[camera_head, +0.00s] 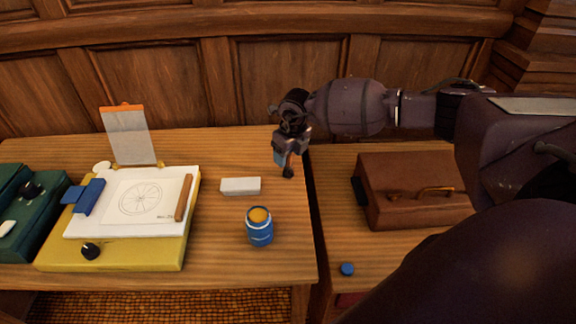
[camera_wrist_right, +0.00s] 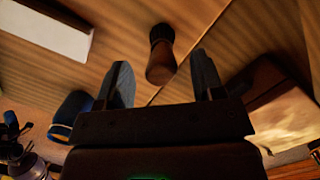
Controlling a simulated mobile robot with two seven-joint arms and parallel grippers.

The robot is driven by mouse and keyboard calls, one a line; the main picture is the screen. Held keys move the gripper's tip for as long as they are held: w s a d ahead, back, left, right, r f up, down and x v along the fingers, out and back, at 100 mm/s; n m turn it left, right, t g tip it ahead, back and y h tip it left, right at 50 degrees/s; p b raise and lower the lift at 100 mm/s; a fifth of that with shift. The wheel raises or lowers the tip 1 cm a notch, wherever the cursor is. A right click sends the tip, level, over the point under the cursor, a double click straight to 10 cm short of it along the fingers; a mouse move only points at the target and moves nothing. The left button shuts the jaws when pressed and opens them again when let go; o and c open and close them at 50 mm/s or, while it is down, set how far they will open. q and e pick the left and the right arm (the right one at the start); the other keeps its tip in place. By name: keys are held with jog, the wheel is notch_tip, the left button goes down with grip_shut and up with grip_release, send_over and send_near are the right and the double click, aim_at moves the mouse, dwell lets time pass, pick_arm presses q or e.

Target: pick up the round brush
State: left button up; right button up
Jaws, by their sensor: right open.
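The round brush (camera_wrist_right: 162,57), with a brown handle and a dark round end, shows in the right wrist view on the wooden desk, close to the gap between two desk tops. My right gripper (camera_wrist_right: 163,78) is open, one finger to each side of the brush's line, and nothing is held. The brush's brown end is nearer the gripper. In the head view my right gripper (camera_head: 284,158) points down over the desk's right edge. The brush is mostly hidden there behind or under the fingers. My left gripper is not in view.
A white block (camera_head: 240,186) and a blue jar (camera_head: 260,232) with an orange top stand left of and in front of the gripper. A yellow drafting board (camera_head: 120,253) lies further left. A brown case (camera_head: 400,192) and a blue cap (camera_head: 347,269) are on the right desk.

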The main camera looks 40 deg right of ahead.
jog(key=f, duration=0.3)
jog(key=shift+w+f, duration=0.15)
jog(key=shift+w, duration=0.2)
jog(key=c, duration=1)
jog(key=shift+r, duration=0.2)
